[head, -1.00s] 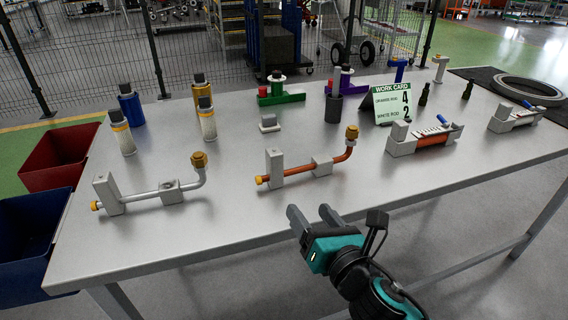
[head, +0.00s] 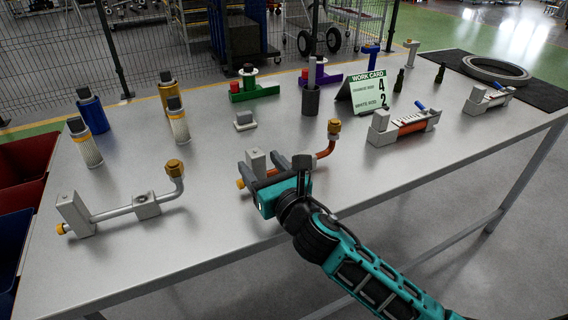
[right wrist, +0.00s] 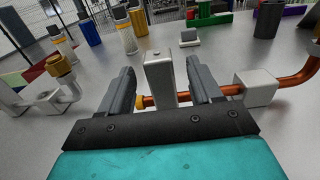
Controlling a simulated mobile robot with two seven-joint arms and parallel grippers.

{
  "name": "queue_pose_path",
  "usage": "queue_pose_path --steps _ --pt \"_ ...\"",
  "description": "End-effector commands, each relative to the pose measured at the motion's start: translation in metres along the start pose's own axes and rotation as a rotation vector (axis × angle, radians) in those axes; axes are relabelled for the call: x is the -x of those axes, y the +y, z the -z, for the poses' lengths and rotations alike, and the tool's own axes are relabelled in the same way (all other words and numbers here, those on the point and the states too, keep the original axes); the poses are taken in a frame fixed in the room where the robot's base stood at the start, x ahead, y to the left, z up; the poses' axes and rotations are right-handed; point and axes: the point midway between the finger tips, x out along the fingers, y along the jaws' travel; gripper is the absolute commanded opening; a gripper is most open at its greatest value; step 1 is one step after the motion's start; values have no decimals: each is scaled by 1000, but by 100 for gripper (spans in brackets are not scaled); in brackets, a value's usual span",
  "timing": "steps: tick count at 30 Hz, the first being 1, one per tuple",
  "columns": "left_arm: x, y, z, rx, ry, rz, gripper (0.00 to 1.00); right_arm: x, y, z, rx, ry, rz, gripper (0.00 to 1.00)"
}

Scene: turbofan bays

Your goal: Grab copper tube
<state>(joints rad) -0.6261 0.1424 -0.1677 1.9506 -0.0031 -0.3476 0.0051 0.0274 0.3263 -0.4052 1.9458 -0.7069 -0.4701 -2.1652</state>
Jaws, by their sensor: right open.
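The copper tube (head: 327,149) is on the table, held by grey blocks, with a bent right end topped by a brass fitting (head: 334,127). It also shows in the right wrist view (right wrist: 298,79). My right gripper (head: 264,165) is open over the tube's left part. In the right wrist view its fingers (right wrist: 161,80) stand on either side of the upright grey block (right wrist: 159,72), with the tube's yellow end nut (right wrist: 140,102) also between them. The gripper and forearm hide part of the tube in the head view. My left gripper is not in view.
A silver tube (head: 115,211) on similar blocks stands to the left. A copper-coloured part in a grey fixture (head: 405,127) stands to the right. The work card (head: 368,95), a cup (head: 311,98) and filter-like cylinders (head: 178,120) stand behind. The table's front right is clear.

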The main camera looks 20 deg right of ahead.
Motion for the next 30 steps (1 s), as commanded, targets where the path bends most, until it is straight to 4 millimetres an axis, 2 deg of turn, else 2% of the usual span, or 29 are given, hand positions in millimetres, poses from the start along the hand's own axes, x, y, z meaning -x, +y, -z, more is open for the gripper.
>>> queue_pose_path --steps 9,12,19,30 --pt "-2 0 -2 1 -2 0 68 -43 0 -2 -1 -3 1 64" --pt "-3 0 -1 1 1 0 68 -50 0 -2 -1 -2 0 64" --pt "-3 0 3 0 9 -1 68 -50 0 -2 0 -2 0 64" --pt "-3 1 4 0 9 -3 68 -50 0 -2 0 -1 0 29"
